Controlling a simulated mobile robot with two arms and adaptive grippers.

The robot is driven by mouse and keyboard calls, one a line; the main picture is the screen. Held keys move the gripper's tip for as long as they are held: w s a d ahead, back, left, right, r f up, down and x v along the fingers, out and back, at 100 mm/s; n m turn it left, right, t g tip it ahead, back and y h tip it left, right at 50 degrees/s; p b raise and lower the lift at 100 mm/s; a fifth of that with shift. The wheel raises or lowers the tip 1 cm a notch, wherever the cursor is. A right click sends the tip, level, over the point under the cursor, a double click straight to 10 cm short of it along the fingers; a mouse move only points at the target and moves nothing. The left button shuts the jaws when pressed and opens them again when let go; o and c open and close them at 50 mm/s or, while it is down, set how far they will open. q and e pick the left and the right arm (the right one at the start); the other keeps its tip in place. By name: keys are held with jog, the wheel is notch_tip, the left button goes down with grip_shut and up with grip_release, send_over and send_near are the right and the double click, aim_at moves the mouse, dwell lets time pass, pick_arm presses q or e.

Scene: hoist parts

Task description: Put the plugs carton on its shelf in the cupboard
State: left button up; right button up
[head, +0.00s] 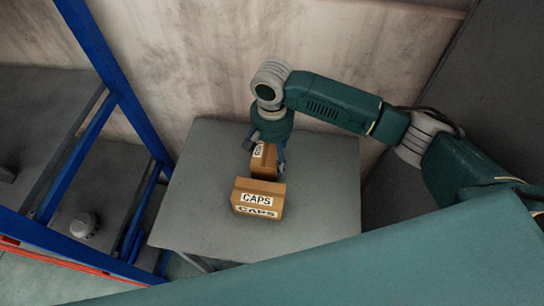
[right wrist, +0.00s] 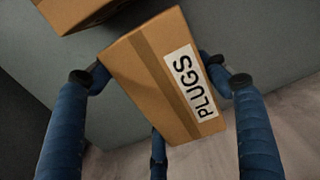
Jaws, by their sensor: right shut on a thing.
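The plugs carton (right wrist: 150,80), brown with a white PLUGS label, is between the fingers of my right gripper (right wrist: 162,77) in the right wrist view. In the head view the same carton (head: 264,164) is partly hidden behind the caps carton and under the gripper (head: 266,156). My right gripper is shut on it, pointing down over the grey table (head: 325,215). I cannot tell whether the carton touches the tabletop. My left gripper is not in view. No cupboard is clearly identifiable.
The caps carton (head: 258,198) stands on the table just in front of the plugs carton. A rack with blue posts (head: 128,105) and grey shelves stands at the left, with a round grey part (head: 84,225) on a shelf. A wall is behind the table.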

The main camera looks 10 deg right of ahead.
jog(key=shift+f, duration=1)
jog(key=o, duration=1.6)
jog(key=shift+f, duration=0.15)
jog(key=shift+o, duration=0.2)
